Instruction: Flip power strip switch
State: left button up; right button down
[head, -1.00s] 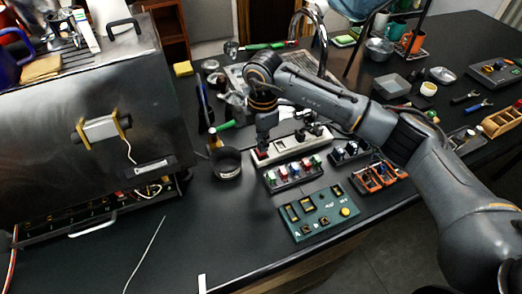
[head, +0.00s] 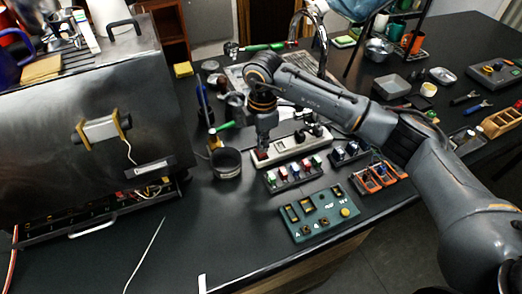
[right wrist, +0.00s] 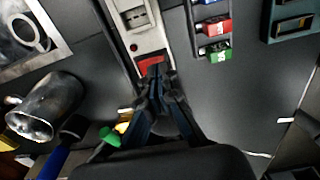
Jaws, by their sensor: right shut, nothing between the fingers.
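The power strip (head: 292,147) is a long white bar on the black bench, with dark plugs or sockets along it. It also shows in the right wrist view (right wrist: 136,35), running up from the fingertips. Its red switch (right wrist: 151,63) sits at the end of the strip nearest my gripper. My right gripper (head: 263,148) points down over that end. In the right wrist view my right gripper (right wrist: 156,78) is shut and empty, its fingertips at the switch and partly covering it. I cannot tell whether they touch it or which way the switch is tilted. My left gripper is out of view.
A rack of coloured parts (head: 292,175) stands just in front of the strip, and a green panel (head: 318,214) in front of that. A dark round pot (head: 226,162) is left of the gripper. The large metal brewer (head: 90,150) fills the left. The front left bench is mostly clear.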

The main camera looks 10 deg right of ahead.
jog(key=shift+f+b, duration=0.7)
jog(key=shift+f, duration=0.3)
dwell(0.4)
jog(key=shift+r, duration=0.15)
jog(key=shift+r+p, duration=2.25)
jog(key=shift+r, duration=1.15)
jog(key=shift+f, duration=0.1)
